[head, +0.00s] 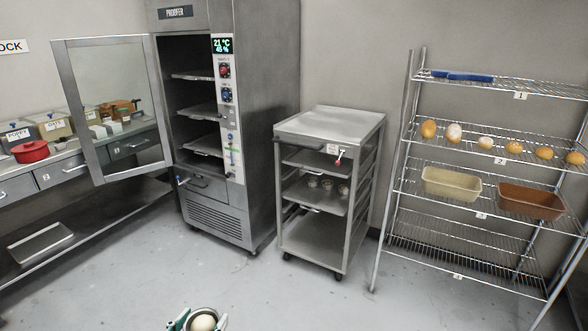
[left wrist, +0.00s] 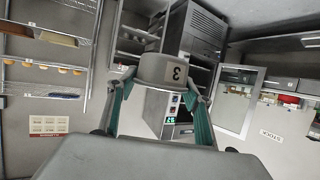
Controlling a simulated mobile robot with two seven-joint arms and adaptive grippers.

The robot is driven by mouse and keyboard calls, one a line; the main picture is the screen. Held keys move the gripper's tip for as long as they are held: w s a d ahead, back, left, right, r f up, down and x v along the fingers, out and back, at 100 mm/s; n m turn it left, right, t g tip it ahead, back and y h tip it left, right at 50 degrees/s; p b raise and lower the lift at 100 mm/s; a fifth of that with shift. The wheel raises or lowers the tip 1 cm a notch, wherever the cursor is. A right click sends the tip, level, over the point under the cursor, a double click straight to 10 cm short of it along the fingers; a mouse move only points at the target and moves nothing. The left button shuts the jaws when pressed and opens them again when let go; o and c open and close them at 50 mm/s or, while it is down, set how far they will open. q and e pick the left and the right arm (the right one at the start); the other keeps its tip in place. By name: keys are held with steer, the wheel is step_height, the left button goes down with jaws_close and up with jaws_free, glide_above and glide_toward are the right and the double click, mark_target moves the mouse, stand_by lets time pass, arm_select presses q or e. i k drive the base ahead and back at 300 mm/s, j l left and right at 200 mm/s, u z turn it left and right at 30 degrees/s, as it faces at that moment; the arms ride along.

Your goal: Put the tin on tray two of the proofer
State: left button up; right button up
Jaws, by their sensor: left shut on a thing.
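The tin (head: 189,323) is a round metal tin with a pale dough ball (head: 203,322) in it, at the bottom edge of the head view. My left gripper (head: 200,317) is shut on the tin, a teal finger on either side. In the left wrist view the tin (left wrist: 163,68) shows its side with a label "3", upside down. The proofer (head: 270,110) stands at the back, well beyond the tin, its glazed door (head: 62,90) swung open to the left. Several trays (head: 200,110) sit at different heights inside; their numbers are not readable. My right gripper is not in view.
A low trolley (head: 330,122) with small cups on a shelf stands right of the proofer. A wire rack (head: 408,150) with rolls and loaf tins is further right. A counter (head: 90,145) with a red pot (head: 30,152) is left. The floor before the proofer is clear.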

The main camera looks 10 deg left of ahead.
mark_target(215, 114)
steer(key=i+j+u, duration=0.1)
steer(key=i+u, duration=0.6)
steer(key=i+j+u, duration=0.15)
steer(key=i, duration=0.9)
steer(key=i+j+z, duration=0.4)
steer(key=i, duration=0.15)
steer(key=i+j+z, duration=0.85)
steer(key=i+j, duration=0.1)
steer(key=j, duration=0.05)
